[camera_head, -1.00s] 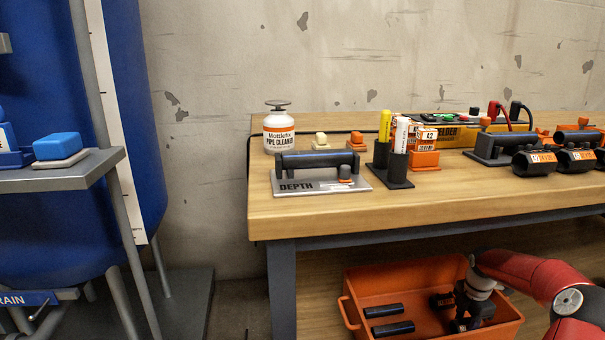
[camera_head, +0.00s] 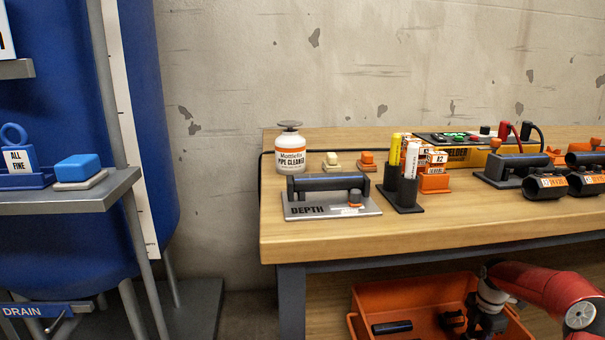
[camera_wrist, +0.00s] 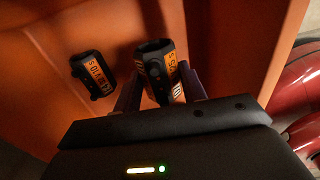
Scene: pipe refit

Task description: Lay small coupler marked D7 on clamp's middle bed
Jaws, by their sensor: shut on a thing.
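My gripper (camera_wrist: 158,88) is down inside the orange crate under the bench; it also shows in the head view (camera_head: 487,322). Its fingers are shut on a small black coupler (camera_wrist: 154,62) with an orange label. The label is turned and blurred, so I cannot confirm D7. A second small black coupler (camera_wrist: 93,72) with an orange label lies to the left, apart from the fingers. What seems to be the clamp (camera_head: 507,172), grey with orange knobs and black pipe, stands at the bench's right. The frame edge cuts it off, and its middle bed is not clear.
The orange crate's walls (camera_head: 400,292) surround my gripper, with the bench top (camera_head: 430,222) overhead. A black pipe piece (camera_head: 391,327) lies in the crate. Larger black couplers (camera_head: 545,185) stand before the clamp. The marker holder (camera_head: 403,190) and depth gauge (camera_head: 331,205) are farther left.

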